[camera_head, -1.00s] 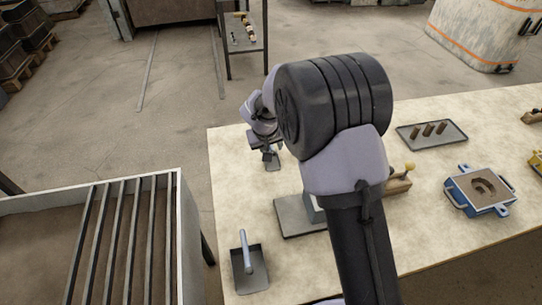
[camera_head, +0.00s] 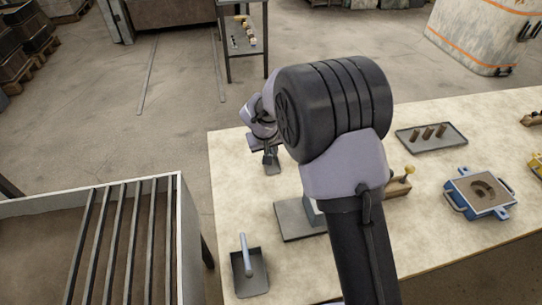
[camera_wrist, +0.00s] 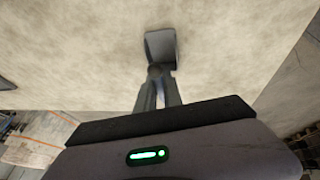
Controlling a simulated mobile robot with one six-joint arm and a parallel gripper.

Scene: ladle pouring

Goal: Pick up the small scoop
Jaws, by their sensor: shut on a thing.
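The small scoop (camera_head: 271,162) is a dark grey flat pan near the far left edge of the table, in the head view. In the wrist view its pan (camera_wrist: 161,46) lies just beyond the fingertips. In the wrist view my gripper (camera_wrist: 157,88) is shut on the scoop's handle, which is mostly hidden between the fingers. I cannot tell whether the pan touches the tabletop or hangs slightly above it.
A larger scoop (camera_head: 252,282) lies at the table's near left. A grey plate (camera_head: 292,221) is at the middle, partly behind my arm. A tray (camera_head: 408,138) with dark cylinders and a blue-framed mould (camera_head: 463,191) are to the right. A barred bin (camera_head: 186,225) stands left of the table.

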